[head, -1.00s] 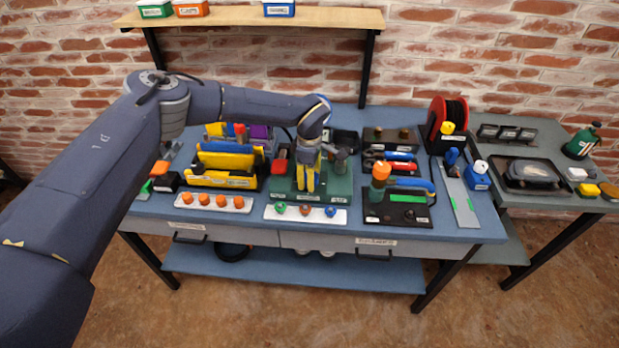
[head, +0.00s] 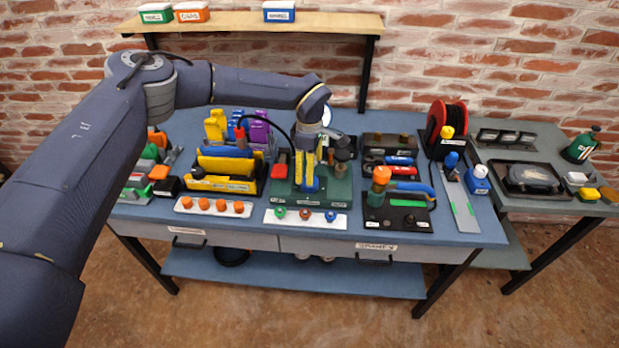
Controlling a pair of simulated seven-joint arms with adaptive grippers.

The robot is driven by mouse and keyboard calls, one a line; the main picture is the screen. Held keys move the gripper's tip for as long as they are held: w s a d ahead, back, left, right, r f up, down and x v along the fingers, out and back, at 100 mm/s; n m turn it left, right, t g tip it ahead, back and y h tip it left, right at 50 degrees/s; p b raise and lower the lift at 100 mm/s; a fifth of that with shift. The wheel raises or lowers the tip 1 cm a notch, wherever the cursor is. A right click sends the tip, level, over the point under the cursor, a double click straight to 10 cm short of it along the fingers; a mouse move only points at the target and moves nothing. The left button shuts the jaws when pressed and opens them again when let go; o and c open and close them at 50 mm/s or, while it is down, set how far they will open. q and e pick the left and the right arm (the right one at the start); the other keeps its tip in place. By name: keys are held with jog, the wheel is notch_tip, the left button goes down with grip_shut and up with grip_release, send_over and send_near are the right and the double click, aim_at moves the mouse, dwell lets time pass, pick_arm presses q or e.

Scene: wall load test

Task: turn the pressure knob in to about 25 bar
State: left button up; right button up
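My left gripper (head: 308,180) points down over a green test unit (head: 332,193) in the middle of the bench. Its yellow fingers are close together, and I cannot tell whether they hold anything. A small blue part (head: 313,186), perhaps the pressure knob, shows right at the fingertips; whether they touch it is unclear. A white round face (head: 327,116), perhaps the gauge, shows partly behind my wrist; no reading can be made out. My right gripper is not in view.
A white strip (head: 283,221) with green, orange and blue knobs lies in front of the unit. A red block (head: 279,164) stands left of it. A yellow rack (head: 222,185) stands left.

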pick_arm(q)
jog(key=shift+r, duration=2.8)
